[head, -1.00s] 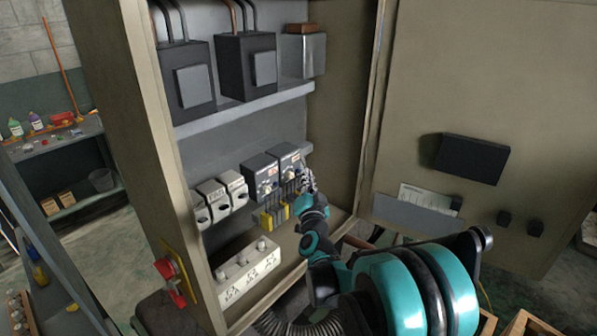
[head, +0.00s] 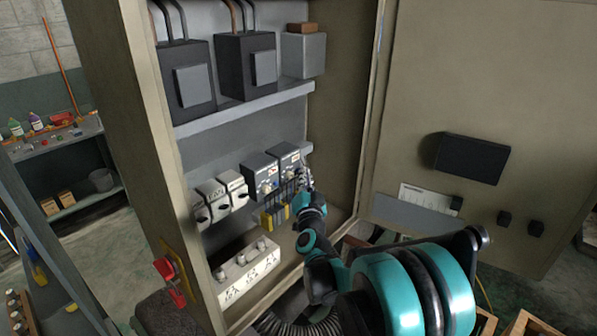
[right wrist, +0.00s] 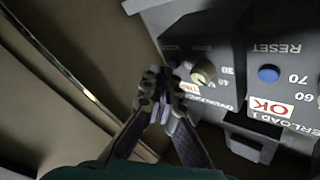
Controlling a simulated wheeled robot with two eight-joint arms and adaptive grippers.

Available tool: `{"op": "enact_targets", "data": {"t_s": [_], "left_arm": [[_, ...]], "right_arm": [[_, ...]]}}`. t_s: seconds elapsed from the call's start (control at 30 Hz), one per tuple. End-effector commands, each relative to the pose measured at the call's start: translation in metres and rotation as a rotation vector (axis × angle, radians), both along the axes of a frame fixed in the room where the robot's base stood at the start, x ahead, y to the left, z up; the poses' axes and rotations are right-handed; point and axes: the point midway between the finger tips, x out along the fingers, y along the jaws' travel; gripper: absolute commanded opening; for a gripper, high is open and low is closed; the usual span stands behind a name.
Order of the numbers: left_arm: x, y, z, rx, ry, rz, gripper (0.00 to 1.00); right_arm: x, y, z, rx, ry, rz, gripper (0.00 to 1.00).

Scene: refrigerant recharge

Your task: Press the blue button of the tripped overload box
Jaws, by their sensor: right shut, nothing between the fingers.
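Two dark overload boxes sit side by side on the cabinet's lower shelf. The nearer box (head: 262,174) shows in the right wrist view, upside down, with an "OK" label (right wrist: 269,108) and a blue button (right wrist: 268,73). The farther box (head: 286,155) has a pale dial (right wrist: 203,73) and a red-and-white label (right wrist: 190,88), partly hidden by my fingers, so its wording is unclear. A small bluish spot, possibly its button, shows by my fingertips. My right gripper (head: 305,179) is shut and empty, right in front of the farther box; contact cannot be told. My left gripper is out of view.
Grey breaker-like units (head: 219,196) stand left of the boxes. The upper shelf (head: 245,107) is overhead, and the cabinet's right side wall (head: 340,130) is close to my right gripper. The open door (head: 470,90) is further right.

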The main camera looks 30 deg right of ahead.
Motion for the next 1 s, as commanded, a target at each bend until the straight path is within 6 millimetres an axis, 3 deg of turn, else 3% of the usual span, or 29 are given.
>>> {"op": "enact_targets", "data": {"t_s": [1.0], "left_arm": [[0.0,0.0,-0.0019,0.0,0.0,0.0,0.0]], "right_arm": [[0.0068,0.003,0.0,0.0,0.001,0.001,0.0]]}}
